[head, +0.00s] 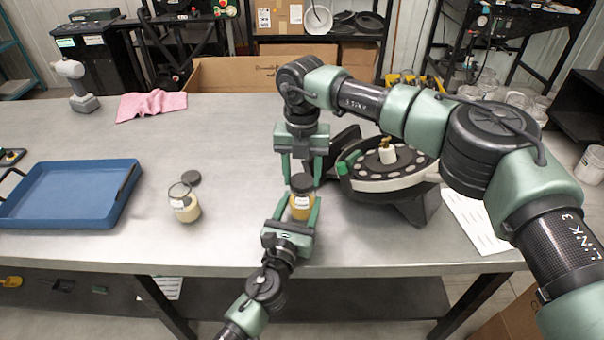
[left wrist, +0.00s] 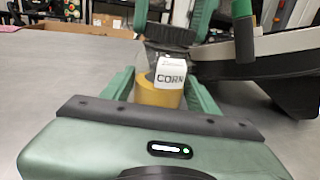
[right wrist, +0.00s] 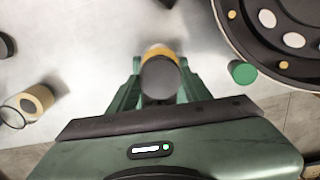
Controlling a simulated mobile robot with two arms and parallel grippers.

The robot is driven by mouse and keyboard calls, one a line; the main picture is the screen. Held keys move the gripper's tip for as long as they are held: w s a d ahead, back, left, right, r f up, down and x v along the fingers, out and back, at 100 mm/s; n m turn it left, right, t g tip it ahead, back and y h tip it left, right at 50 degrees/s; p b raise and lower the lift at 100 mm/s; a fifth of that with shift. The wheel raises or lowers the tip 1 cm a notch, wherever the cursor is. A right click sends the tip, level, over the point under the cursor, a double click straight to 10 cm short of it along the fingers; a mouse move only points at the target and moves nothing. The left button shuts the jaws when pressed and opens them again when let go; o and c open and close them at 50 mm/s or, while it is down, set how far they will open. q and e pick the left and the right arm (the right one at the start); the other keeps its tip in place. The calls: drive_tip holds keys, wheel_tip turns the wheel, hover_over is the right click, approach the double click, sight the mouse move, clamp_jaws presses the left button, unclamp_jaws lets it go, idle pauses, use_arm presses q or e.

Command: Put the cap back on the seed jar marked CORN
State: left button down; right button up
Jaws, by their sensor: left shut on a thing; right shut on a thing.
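The jar marked CORN (left wrist: 169,78) holds yellow contents and stands near the table's front edge, also in the head view (head: 300,207). My left gripper (head: 292,208) is shut around the jar's body. A dark round cap (right wrist: 159,78) is between the fingers of my right gripper (right wrist: 158,75), which is shut on it from above. In the head view the cap (head: 302,182) is right over the jar's mouth. I cannot tell whether it is seated or slightly above the rim.
A second jar (head: 186,207) with pale contents stands open to the left, a dark cap (head: 191,178) beside it. The round seed meter (head: 388,186) stands close on the right.

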drive_tip(key=m, duration=0.4)
drive_tip(key=shift+m, duration=0.3)
drive_tip(key=m, duration=1.7)
drive_tip(key=shift+m, duration=0.3)
drive_tip(key=o, duration=1.3)
